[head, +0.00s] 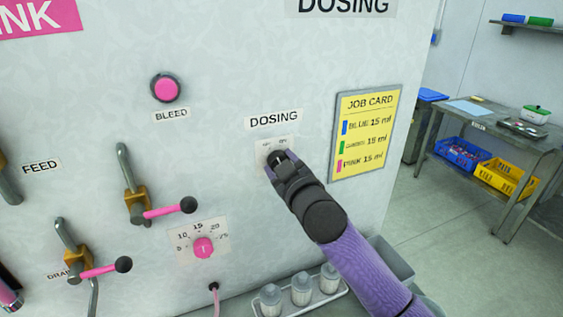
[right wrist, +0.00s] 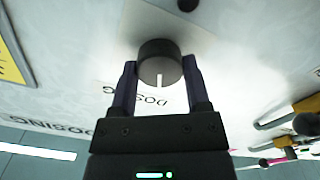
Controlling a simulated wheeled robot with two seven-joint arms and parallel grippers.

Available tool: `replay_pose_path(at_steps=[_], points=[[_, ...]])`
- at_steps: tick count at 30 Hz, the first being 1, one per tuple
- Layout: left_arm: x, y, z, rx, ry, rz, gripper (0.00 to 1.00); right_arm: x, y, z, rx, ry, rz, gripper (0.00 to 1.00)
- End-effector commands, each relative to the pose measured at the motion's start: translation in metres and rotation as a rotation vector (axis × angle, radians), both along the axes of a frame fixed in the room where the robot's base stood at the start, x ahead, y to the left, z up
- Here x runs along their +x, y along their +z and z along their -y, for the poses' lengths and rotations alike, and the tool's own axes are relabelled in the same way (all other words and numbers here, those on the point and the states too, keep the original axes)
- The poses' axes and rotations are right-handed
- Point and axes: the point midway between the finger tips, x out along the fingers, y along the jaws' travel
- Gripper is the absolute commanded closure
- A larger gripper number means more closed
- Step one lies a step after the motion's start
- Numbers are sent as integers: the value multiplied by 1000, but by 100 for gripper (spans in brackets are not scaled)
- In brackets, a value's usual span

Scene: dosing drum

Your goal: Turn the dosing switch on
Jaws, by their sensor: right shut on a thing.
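The dosing switch is a dark round knob (right wrist: 160,52) with a white pointer line, seen in the right wrist view. The line points toward the DOSING label (right wrist: 146,97), which appears upside down there. My right gripper (head: 279,159) is at the switch plate (head: 263,149) below the DOSING label in the head view. Its two fingers are on opposite sides of the knob and shut on it. In the head view the gripper hides the knob and part of the plate's small markings. My left gripper is not in view.
The yellow job card (head: 364,131) is right of the switch. The pink bleed button (head: 166,88), pink-handled valve levers (head: 165,211) and a pink dial (head: 203,248) are to its left. A tray of bottles (head: 301,290) stands below. A bench with bins is at right.

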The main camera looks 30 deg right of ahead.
Motion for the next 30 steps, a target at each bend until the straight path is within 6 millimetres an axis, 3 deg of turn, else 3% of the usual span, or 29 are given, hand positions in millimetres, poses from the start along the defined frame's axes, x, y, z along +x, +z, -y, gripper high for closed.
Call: replay_pose_path(at_steps=[18,30], points=[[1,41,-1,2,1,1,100,0,3,1,562,-1,30,98],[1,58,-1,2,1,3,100,0,2,2,827,-1,48,98]])
